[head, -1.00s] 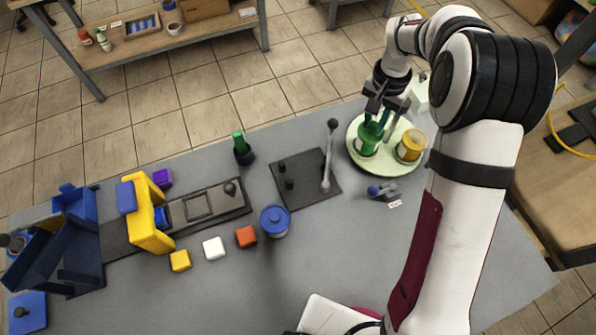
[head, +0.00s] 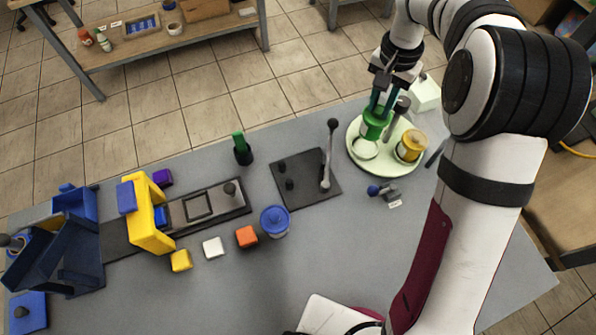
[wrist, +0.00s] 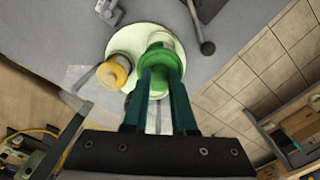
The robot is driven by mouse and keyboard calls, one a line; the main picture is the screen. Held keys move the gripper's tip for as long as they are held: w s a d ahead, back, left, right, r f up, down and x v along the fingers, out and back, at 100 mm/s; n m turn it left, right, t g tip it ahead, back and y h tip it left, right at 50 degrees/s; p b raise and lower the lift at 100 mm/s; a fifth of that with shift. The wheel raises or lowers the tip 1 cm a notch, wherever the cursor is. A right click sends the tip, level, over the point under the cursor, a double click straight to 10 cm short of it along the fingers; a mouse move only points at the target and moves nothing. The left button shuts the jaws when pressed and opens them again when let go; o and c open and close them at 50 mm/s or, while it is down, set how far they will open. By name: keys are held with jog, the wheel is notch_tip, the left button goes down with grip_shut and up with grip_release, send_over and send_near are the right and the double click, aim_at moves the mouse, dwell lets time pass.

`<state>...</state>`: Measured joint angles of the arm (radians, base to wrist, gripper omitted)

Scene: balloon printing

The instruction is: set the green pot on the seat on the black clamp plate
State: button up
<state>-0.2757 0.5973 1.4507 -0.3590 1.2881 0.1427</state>
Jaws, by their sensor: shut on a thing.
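The green pot (head: 374,125) is between the fingers of my gripper (head: 382,104), which is shut on it. In the head view it is raised off its place on the round pale green tray (head: 358,165), with a pale round seat bare below it. In the wrist view the green pot (wrist: 159,60) sits between the two dark green fingers of my gripper (wrist: 160,75). The black clamp plate (head: 300,195) lies left of the tray, with short dark posts and a grey lever (head: 327,160) ending in a dark knob. Any seat on it is hard to make out.
A yellow pot (head: 411,145) stands on the tray's right side. A small grey device with a blue knob (head: 373,190) is in front of the tray. A blue lidded pot (head: 274,221) stands in front of the plate, and a green-topped bottle (head: 241,149) stands left.

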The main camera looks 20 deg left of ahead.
jog(key=s+a, duration=1.2)
jog(key=a, duration=0.1)
jog(key=shift+s, duration=0.3)
jog(key=shift+d, duration=0.1)
dwell(0.4)
notch_tip(320, 180, down, 7)
jog(key=shift+r, duration=0.15)
dwell(0.6)
jog(key=shift+f, duration=0.95)
dwell(1.2)
jog(key=o, duration=0.8)
jog(key=shift+o, duration=0.2)
